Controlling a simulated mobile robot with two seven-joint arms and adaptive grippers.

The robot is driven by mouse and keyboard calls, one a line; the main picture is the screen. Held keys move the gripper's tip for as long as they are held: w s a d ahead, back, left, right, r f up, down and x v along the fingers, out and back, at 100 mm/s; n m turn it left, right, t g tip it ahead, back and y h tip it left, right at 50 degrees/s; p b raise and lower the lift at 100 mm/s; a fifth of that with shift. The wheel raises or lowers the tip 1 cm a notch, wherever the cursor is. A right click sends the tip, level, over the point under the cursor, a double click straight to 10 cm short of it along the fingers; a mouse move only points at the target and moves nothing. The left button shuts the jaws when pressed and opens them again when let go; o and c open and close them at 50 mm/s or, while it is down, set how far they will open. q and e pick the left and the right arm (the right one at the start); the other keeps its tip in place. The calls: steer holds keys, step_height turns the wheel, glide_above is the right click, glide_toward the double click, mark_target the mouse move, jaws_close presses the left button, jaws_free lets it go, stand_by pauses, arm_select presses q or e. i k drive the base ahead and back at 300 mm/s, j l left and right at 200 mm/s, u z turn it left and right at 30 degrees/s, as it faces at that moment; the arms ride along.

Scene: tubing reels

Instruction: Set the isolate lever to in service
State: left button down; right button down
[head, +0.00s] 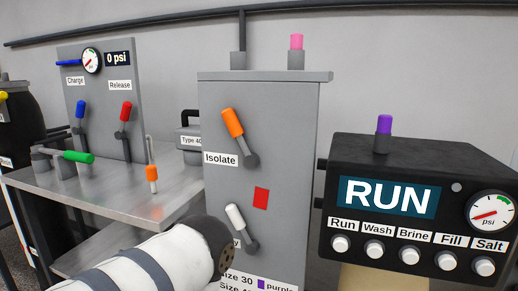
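The isolate lever (232,123) has an orange grip and a dark round pivot, on the front of a grey cabinet (295,140). It tilts up and to the left from its pivot. The "Isolate" label (220,159) sits left of the pivot. No "in service" marking can be read. A white and dark arm link of mine covers the lower left of the cabinet front, below the lever and apart from it. Neither gripper shows in the head view.
A white lever (235,217) and a red square (261,198) are lower on the cabinet; the white lever's label is mostly hidden. A black RUN control box (450,165) stands right. Left is a metal bench (180,188) with several levers. Space before the orange grip looks clear.

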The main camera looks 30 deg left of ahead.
mark_target(251, 160)
steer(key=u, duration=1)
